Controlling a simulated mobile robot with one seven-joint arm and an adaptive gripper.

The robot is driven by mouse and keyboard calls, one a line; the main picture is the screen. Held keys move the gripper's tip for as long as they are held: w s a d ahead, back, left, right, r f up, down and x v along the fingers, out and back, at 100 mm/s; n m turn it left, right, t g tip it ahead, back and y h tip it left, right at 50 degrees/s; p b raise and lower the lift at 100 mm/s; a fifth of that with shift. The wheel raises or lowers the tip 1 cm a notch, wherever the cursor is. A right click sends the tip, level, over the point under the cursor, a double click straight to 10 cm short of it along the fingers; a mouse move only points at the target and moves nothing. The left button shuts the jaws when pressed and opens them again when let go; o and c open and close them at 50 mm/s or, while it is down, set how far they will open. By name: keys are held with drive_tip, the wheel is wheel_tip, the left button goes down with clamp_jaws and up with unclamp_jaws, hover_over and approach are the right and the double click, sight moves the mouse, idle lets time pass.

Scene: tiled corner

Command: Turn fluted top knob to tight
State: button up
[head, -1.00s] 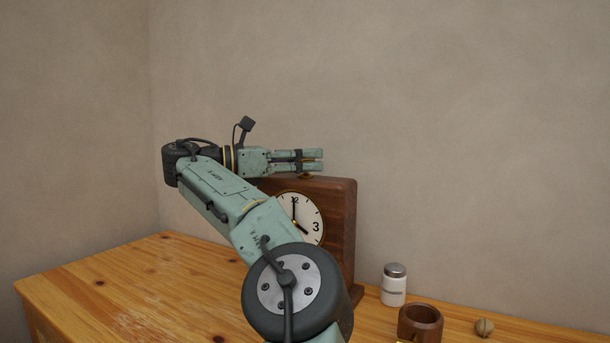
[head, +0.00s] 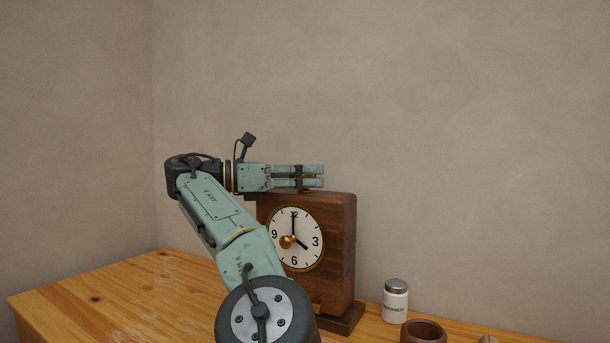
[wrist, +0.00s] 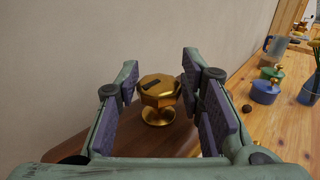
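The fluted top knob (wrist: 158,90) is brass, with a faceted head, a dark mark on top and a round foot. It stands on the wooden top of the clock (head: 342,245). In the head view only a bit of brass shows under my fingers. My gripper (wrist: 170,100) is open, its two padded fingers on either side of the knob, with a gap at each side. In the head view my gripper (head: 312,177) lies level just above the clock's top. The clock face (head: 310,225) shows a second brass knob near its middle.
A white shaker (head: 395,302) and a brown wooden cup (head: 423,332) stand right of the clock. The wall is behind the clock; the wooden surface at left (head: 130,300) is clear.

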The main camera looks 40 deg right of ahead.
drive_tip(key=shift+o, duration=1.3)
drive_tip(key=shift+a, duration=0.1)
drive_tip(key=shift+r+n+t+p, duration=0.3)
drive_tip(key=shift+t+p, duration=0.1)
drive_tip(key=shift+p, duration=0.2)
